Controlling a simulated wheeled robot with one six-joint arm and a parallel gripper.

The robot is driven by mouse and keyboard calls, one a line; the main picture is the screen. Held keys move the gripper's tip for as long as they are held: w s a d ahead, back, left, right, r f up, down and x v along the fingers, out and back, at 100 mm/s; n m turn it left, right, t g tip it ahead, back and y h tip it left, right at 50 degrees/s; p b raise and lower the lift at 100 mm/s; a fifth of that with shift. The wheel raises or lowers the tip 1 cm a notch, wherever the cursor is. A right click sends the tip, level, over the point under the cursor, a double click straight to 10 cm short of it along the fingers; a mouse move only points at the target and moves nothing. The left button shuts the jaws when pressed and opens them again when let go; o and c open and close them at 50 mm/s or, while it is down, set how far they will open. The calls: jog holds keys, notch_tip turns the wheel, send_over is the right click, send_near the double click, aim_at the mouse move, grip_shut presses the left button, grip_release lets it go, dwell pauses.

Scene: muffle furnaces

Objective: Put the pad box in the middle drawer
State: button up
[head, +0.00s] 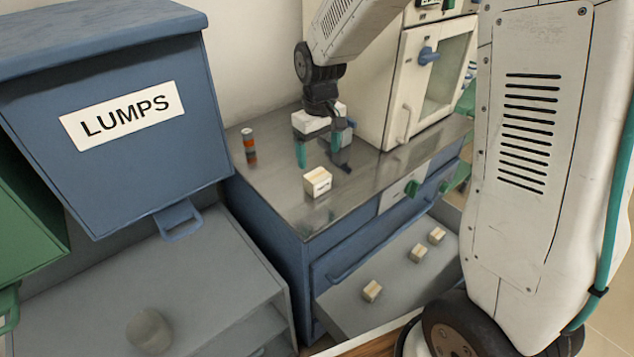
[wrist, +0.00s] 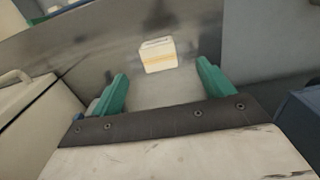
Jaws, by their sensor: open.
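The pad box looks to be the small cream-white box (head: 317,181) on the metal top of the blue bench, near its front edge. It also shows in the wrist view (wrist: 158,55), ahead of and between the teal fingers, not touching them. My gripper (head: 320,150) is open and empty above the bench top, behind the box; it also shows in the wrist view (wrist: 165,82). A grey drawer or tray (head: 345,308) is pulled out low at the bench front, with three small cream boxes (head: 372,291) in it. I cannot tell whether this is the middle drawer.
A white furnace (head: 395,85) stands at the back right of the bench top. A dark and orange striped cylinder (head: 249,146) stands at the back left. A blue LUMPS bin (head: 120,150) hangs at left above a grey surface (head: 205,285) with a round translucent object (head: 149,331).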

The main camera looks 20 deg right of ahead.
aim_at(317, 175)
jog(key=f, duration=0.6)
jog(key=w+f, duration=0.1)
jog(key=f, duration=0.2)
jog(key=shift+w+f, duration=0.1)
jog(key=shift+f, duration=0.1)
jog(key=c, duration=1.1)
jog(key=shift+r, duration=0.1)
jog(key=shift+c, duration=0.2)
